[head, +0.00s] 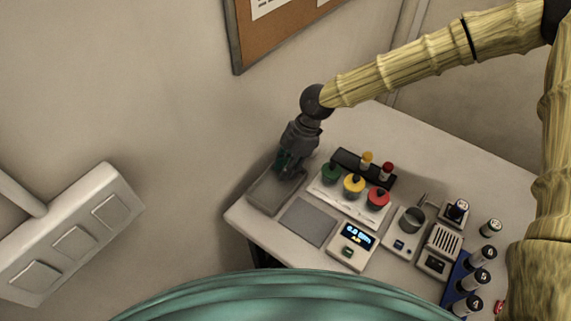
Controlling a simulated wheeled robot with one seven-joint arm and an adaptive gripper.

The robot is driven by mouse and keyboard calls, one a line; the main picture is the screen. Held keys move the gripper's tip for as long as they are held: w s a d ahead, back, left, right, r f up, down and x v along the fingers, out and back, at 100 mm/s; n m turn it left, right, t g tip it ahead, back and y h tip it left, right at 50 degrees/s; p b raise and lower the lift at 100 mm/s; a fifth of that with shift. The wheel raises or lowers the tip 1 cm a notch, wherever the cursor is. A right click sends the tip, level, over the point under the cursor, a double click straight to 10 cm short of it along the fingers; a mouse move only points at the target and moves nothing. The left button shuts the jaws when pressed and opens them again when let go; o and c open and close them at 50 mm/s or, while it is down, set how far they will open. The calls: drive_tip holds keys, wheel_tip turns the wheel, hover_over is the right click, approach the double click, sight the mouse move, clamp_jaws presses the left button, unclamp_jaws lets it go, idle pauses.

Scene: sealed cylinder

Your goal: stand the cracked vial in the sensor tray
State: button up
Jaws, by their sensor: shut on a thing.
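My gripper (289,172) points down at the table's back left corner, over a shallow grey tray (264,203). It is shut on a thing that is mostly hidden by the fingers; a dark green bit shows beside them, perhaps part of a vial. I cannot see any crack, nor whether the held thing touches the tray floor. No label shows which container is the sensor tray.
A black rack (349,161) holds yellow-topped and red-topped vials. In front are a panel with green, yellow and red knobs (354,187), a flat grey pad (308,222) and a lit display box (352,245). Numbered vials stand in a blue rack (456,285) at right.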

drive_tip(key=shift+f, duration=0.1)
drive_tip(key=o, duration=0.7)
drive_tip(key=b+v, duration=0.3)
drive_tip(key=v, duration=0.9)
